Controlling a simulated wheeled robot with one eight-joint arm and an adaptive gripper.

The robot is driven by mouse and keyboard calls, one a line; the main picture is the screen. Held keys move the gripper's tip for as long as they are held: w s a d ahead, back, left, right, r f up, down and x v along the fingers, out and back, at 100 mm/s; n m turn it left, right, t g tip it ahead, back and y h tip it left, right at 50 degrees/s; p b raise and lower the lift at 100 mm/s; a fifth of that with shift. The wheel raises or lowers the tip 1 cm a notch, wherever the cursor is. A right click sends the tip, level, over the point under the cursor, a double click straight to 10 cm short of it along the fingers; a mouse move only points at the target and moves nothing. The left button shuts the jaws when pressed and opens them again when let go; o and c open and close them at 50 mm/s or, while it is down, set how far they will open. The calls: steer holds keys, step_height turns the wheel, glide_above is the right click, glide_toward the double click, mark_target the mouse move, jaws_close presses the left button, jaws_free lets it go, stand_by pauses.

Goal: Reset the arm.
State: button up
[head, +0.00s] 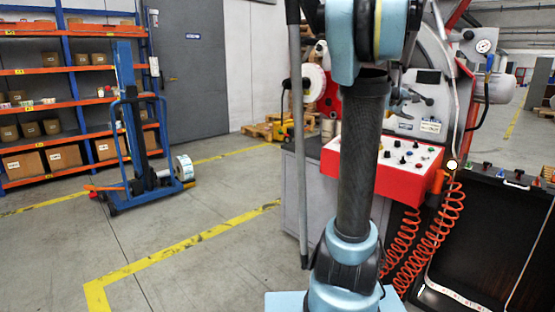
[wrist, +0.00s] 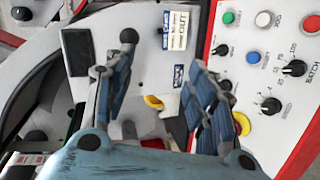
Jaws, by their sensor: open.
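My arm rises in front of the label rewinder (head: 428,75) in the head view and hides part of it. In the wrist view my gripper (wrist: 165,85) is open, its two fingers spread apart with nothing held between them. Behind the fingers is the machine's grey panel with a black ball-ended knob (wrist: 129,36) and yellow parts. In the head view my gripper's fingers show only in small part behind the arm, beside the machine. I cannot tell whether they touch anything.
A red control box (head: 385,168) with knobs and buttons juts out close to my arm; its white panel (wrist: 258,75) shows in the wrist view. Orange coiled hoses (head: 437,235) hang below. A blue lift cart (head: 137,140) and shelves (head: 72,103) stand left. Floor between is clear.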

steer(key=s+a+f+m+g+y, duration=0.2)
steer(key=s+a+f+y, duration=0.4)
steer(key=s+a+f, duration=1)
steer(key=s+a+f+m+g+y, duration=0.2)
steer(key=s+a+f+y, duration=0.4)
steer(key=s+a+f, duration=1)
steer(key=a+f+g, duration=0.1)
steer(key=a, duration=0.5)
steer(key=shift+s+m+g, duration=0.3)
steer(key=shift+s, duration=0.05)
steer(key=shift+w+f, duration=0.25)
steer(key=shift+w, duration=0.25)
